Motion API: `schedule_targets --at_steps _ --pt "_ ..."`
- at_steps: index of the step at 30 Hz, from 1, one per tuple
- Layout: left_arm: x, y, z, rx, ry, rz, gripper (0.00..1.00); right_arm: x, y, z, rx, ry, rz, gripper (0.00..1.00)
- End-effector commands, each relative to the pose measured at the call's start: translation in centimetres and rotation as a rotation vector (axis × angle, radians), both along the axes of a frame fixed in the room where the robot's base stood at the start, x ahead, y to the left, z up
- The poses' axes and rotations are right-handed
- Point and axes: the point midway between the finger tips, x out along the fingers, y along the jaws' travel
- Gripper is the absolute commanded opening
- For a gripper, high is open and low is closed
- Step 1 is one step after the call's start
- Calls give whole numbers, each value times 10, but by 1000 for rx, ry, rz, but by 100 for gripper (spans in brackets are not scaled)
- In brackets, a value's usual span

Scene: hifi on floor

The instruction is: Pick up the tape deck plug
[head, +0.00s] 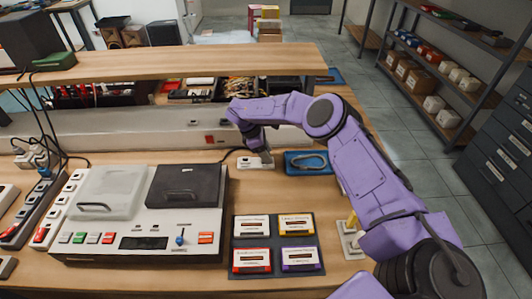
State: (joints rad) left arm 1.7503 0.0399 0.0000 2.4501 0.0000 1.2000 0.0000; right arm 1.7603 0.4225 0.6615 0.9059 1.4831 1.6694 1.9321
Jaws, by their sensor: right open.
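The tape deck (138,215) is a pale unit with a clear lid on the left, a dark lid on the right and coloured keys in front. A dark cable curves from behind its right end toward a small white block (246,163) on the bench, which may be the plug or its holder; I cannot tell which. My right gripper (265,157) is open and points down right at this white block, its fingers partly covering the block's right side. Contact cannot be made out. My left gripper is not in view.
A blue tray (294,168) with a coiled cord lies right of the gripper. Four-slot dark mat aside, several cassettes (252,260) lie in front. A power strip (34,208) with cables stands at left. A raised wooden shelf (170,60) spans the back.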

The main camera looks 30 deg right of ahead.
Motion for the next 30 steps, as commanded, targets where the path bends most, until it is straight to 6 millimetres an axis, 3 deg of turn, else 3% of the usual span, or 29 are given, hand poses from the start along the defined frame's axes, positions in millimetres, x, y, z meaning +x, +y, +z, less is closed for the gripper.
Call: schedule_targets --at_steps 4,5,9,22,26,30 --pt "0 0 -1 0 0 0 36 0 0 -1 0 0 0 51" --pt "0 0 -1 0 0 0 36 0 0 -1 0 0 0 45" --pt "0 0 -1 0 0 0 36 0 0 0 0 0 0 0" --pt "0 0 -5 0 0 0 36 1 0 8 0 -2 0 0" --pt "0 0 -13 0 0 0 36 1 0 31 2 -4 0 0" --pt "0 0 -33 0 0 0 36 -13 31 65 1 -6 5 0"
